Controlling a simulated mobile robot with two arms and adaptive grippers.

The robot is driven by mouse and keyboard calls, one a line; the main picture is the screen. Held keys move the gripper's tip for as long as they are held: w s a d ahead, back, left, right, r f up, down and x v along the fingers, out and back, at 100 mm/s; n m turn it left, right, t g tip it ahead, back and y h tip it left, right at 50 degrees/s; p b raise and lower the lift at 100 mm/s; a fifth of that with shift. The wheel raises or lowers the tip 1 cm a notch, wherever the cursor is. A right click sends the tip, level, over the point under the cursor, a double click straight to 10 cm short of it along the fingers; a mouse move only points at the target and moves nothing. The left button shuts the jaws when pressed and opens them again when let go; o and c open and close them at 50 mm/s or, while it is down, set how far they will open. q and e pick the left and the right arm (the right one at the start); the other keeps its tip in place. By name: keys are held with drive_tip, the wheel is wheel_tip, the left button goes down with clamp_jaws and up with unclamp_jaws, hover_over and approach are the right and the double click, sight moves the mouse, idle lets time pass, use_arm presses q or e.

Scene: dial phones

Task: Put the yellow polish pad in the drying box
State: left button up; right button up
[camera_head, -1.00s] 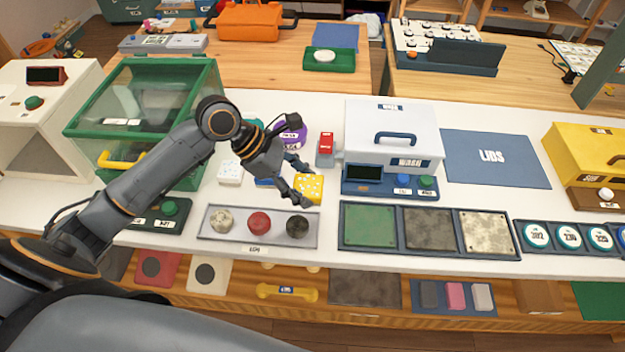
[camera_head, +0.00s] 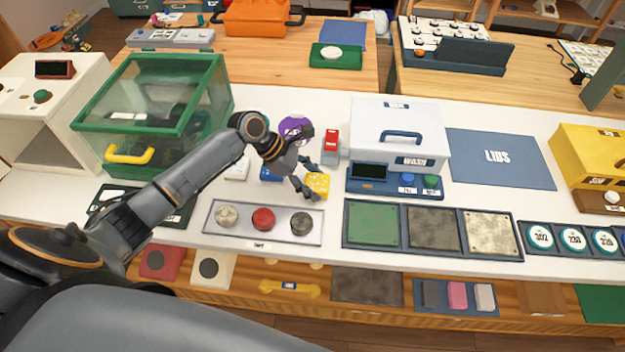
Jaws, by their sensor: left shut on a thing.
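The yellow polish pad (camera_head: 319,183) is a small yellow block with pale marks, behind the right end of the grey tray on the white counter. My left gripper (camera_head: 311,182) is shut on the pad from its left side, and the fingers hide part of it. I cannot tell whether the pad touches the counter. The green-framed clear box (camera_head: 205,112) with a yellow handle at the left looks like the drying box, and its lid appears shut. My right gripper is not in view.
White (camera_head: 238,168) and blue (camera_head: 271,173) pads lie left of my gripper. The grey tray (camera_head: 212,230) with three round knobs is in front. A red-topped item (camera_head: 331,145) and the white wash box (camera_head: 385,125) stand right. A purple round item (camera_head: 294,128) is behind.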

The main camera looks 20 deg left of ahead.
use_arm(q)
drive_tip(key=o, duration=1.1)
drive_tip(key=shift+f, duration=0.1)
drive_tip(key=shift+o, duration=0.2)
